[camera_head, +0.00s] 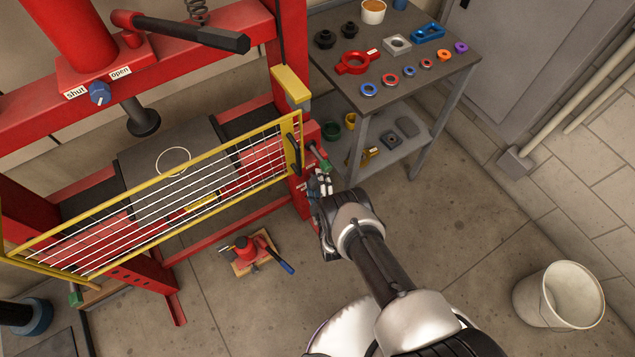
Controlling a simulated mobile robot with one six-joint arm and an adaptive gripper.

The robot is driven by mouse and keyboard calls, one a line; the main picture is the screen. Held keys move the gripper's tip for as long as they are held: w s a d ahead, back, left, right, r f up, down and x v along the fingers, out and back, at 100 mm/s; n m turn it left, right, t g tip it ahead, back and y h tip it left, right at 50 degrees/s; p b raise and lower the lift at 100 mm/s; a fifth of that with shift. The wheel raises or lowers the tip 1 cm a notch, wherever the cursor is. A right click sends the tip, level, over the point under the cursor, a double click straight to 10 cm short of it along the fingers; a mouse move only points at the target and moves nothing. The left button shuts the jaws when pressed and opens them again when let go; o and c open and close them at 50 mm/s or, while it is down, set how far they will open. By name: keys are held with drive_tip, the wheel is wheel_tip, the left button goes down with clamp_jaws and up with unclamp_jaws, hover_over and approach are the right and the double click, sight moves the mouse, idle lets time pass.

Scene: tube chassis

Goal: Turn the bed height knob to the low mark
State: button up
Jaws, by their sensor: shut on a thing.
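The red press frame (302,185) fills the left side, and its right post carries small white labels (311,171) too small to read. My gripper (321,184) is at this post, beside the labels, with its fingers close together. It is shut on what appears to be the bed height knob, which the fingers hide almost wholly. I cannot read which mark the knob points to.
A blue valve knob (99,93) sits between "shut" and "open" labels. A yellow-framed wire guard (150,206) crosses the press. A grey cart (462,75) with rings and parts stands behind my gripper. A white bucket (558,297) stands at right; the floor between is clear.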

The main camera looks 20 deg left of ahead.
drive_tip(key=shift+n, duration=0.3)
idle(0.4)
drive_tip(key=o, duration=1.1)
drive_tip(key=v, duration=1.2)
drive_tip(key=shift+f, duration=0.15)
